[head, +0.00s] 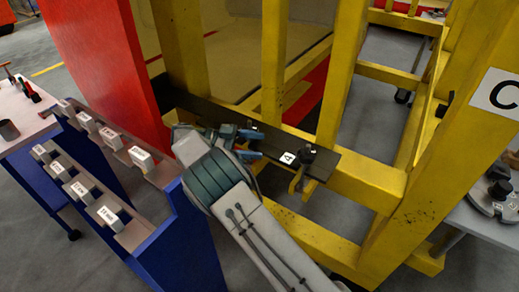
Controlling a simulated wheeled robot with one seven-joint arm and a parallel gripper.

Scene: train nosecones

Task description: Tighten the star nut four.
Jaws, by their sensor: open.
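The star nut (306,153) is a black knob on the right end of a dark bar (322,168), next to a white label (288,158) with the number 4. The bar lies across the yellow frame. My gripper (258,145) is left of the label, above the bar, with its blue fingers pointing right toward the nut. The fingers are apart and empty. There is a clear gap between the fingertips and the nut.
Yellow posts (273,60) rise behind the bar, and a thick yellow beam (430,150) marked C stands at right. A red panel (100,60) is at left. A blue rack (185,240) with several labelled blocks stands near my arm. A grey table (480,230) is at far right.

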